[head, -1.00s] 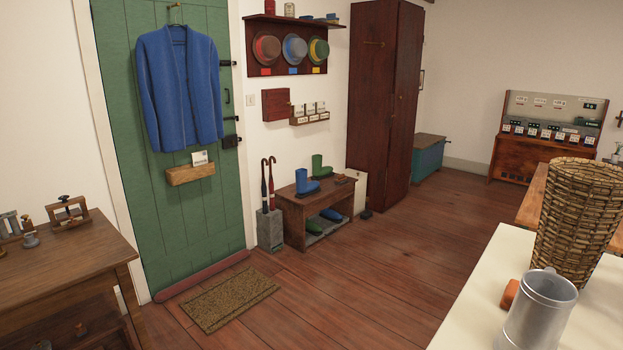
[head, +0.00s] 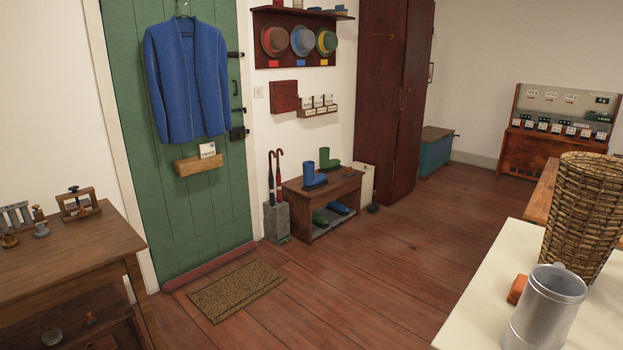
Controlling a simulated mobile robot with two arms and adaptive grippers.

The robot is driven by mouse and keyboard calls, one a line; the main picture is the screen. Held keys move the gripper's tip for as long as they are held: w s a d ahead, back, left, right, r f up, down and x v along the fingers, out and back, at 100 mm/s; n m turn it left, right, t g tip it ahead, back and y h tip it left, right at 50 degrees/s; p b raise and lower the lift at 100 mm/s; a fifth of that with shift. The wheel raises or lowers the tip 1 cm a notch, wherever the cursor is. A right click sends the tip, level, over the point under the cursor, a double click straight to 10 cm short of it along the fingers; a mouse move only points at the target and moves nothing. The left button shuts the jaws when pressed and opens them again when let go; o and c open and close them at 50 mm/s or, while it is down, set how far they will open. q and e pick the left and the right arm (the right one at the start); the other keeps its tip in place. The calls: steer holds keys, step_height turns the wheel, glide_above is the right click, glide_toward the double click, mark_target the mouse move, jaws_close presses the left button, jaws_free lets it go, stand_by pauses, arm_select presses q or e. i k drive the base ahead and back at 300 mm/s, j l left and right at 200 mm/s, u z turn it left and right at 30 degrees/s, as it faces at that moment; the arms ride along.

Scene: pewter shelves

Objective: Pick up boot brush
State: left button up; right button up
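No thing can be clearly made out as the boot brush at this size. A small brown item (head: 347,172) lies on the right end of the wooden boot bench (head: 345,188), beside a green boot (head: 326,160) and a blue boot (head: 311,176). A small dark item (head: 373,207) lies on the floor just right of the bench. Either is too small to identify. Another green boot (head: 320,217) and a blue boot (head: 338,208) are on the low shelf of the bench. Neither of my grippers is in view.
A stand with walking sticks or umbrellas (head: 276,221) is left of the bench. A doormat (head: 237,289) lies before the green door (head: 205,225). A white table (head: 470,290) with a metal mug (head: 545,308) and wicker basket (head: 585,215) is at right. The middle floor is clear.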

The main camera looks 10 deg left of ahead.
mark_target(348, 171)
steer(key=i+j+u, duration=0.4)
steer(key=i+j, duration=0.35)
steer(key=i+j+z, duration=0.1)
steer(key=i+j, duration=0.15)
steer(key=i, duration=0.15)
steer(key=i+j+z, duration=0.1)
steer(key=i+j, duration=0.25)
steer(key=i+l+z, duration=0.15)
steer(key=i+z, duration=0.6)
steer(key=i+j+z, duration=0.15)
steer(key=i+z, duration=0.2)
steer(key=i, duration=0.15)
steer(key=i+u, duration=0.1)
steer(key=i, duration=0.6)
steer(key=i+l, duration=0.15)
steer(key=i, duration=0.55)
steer(key=i+l+u, duration=0.15)
steer(key=i, duration=0.5)
